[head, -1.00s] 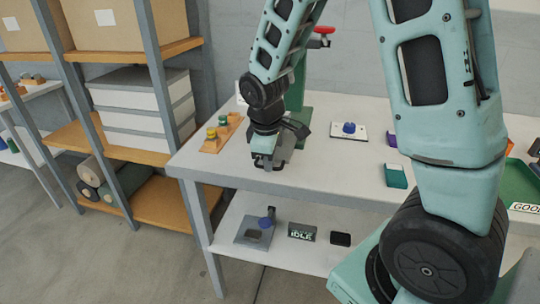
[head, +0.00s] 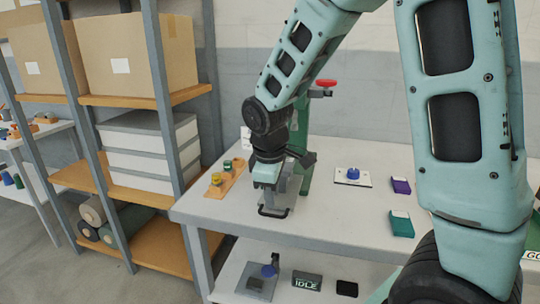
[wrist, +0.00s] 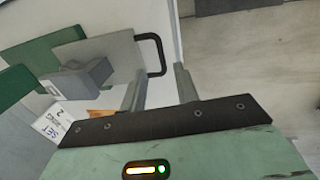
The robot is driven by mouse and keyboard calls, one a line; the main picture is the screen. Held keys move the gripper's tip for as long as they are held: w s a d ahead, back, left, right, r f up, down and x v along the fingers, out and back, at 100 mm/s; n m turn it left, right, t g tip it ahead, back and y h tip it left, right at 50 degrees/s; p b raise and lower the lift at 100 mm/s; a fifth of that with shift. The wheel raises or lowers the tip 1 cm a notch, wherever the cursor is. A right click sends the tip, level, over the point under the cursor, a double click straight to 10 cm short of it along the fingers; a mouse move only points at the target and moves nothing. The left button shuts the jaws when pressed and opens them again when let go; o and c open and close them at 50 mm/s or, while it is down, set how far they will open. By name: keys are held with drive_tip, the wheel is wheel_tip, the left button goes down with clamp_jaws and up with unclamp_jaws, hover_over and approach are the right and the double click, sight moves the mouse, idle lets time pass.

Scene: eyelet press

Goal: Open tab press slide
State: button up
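The press's slide is a grey plate (wrist: 98,50) with a black loop handle (wrist: 155,55) on its end. In the head view the handle (head: 272,212) sticks out toward the table's front edge. The green press (head: 303,150) stands behind, partly hidden by my arm. My gripper (wrist: 160,78) is open, with its two fingers apart. In the wrist view the handle shows just beyond the fingertips, between them; I see no clear contact. In the head view my gripper (head: 266,186) hangs over the slide and hides part of it.
An orange block with coloured pieces (head: 226,180) lies left of the press. A white plate with a blue knob (head: 352,176), a purple box (head: 400,186) and a teal box (head: 401,224) lie right. The lower shelf holds a sign reading IDLE (head: 307,280). A shelving rack (head: 165,100) stands left.

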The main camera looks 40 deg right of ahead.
wheel_tip(320, 180, up, 12)
drive_tip(key=s+a, duration=0.1)
drive_tip(key=shift+s+a+p, duration=0.2)
drive_tip(key=shift+a+p, duration=0.15)
drive_tip(key=shift+p, duration=0.1)
drive_tip(key=shift+f, duration=0.1)
drive_tip(key=s+a+f+y+p, duration=0.1)
drive_tip(key=s+a+f, duration=0.2)
drive_tip(key=s+a, duration=0.6)
drive_tip(key=s+a+f+g+y+p, duration=0.1)
drive_tip(key=s+a+f+p, duration=0.1)
drive_tip(key=s+a, duration=0.8)
drive_tip(key=shift+s+f, duration=0.3)
drive_tip(key=shift+f, duration=0.2)
